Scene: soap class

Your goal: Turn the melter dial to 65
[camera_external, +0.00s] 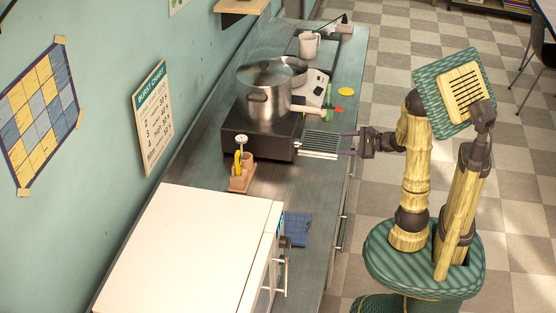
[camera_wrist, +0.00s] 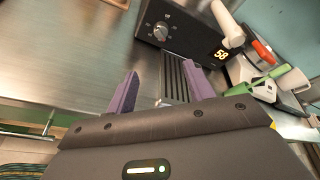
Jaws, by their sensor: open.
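The melter (camera_external: 262,136) is a black box on the counter with a large steel pot (camera_external: 266,102) on top. In the wrist view its front panel (camera_wrist: 190,42) shows a round metal dial (camera_wrist: 160,30) and a lit display (camera_wrist: 221,54) reading 58. My gripper (camera_external: 348,144) is to the right of the melter in the external view, over the counter's edge. Its two purple fingers are apart and empty in the wrist view (camera_wrist: 160,72). The dial lies beyond the fingertips, untouched. The dial face is hidden in the external view.
A slotted metal grate (camera_external: 321,145) lies between the melter and my gripper. A white kettle-like jug (camera_external: 309,45) stands farther back. A white box-shaped appliance (camera_external: 190,250) fills the near counter. A small wooden holder (camera_external: 242,180) stands beside the melter. A green-handled tool (camera_wrist: 270,80) lies to the right.

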